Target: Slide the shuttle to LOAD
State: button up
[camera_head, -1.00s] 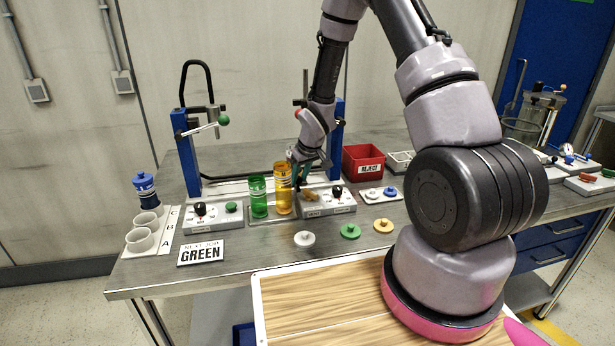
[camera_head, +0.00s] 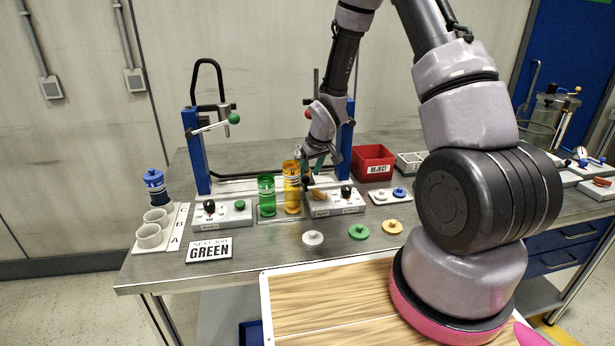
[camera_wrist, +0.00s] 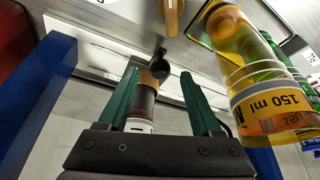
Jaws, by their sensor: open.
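A green bottle (camera_head: 266,196) and a yellow bottle (camera_head: 292,190) stand side by side on a small plate (camera_head: 268,221) between two control boxes; I cannot tell for sure that this is the shuttle. In the wrist view the yellow bottle (camera_wrist: 272,100) is right of my fingers, marked 150 ml. My gripper (camera_head: 314,168) is just right of the yellow bottle, above the right box. Its green fingers (camera_wrist: 160,88) are open. A dark red cylinder (camera_wrist: 145,103) with a tan collar and black knob shows between them; contact is not clear. No LOAD mark is readable.
Blue posts (camera_head: 195,150) flank the bottles; the right one is close to my gripper. A red REJECT bin (camera_head: 373,165) stands right. Several coloured discs lie in front, among them a green one (camera_head: 359,231). A sign (camera_head: 210,250) reads GREEN.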

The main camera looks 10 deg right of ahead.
jog(key=v, duration=0.8)
jog(key=shift+s+r, duration=0.2)
jog(key=shift+r, duration=0.05)
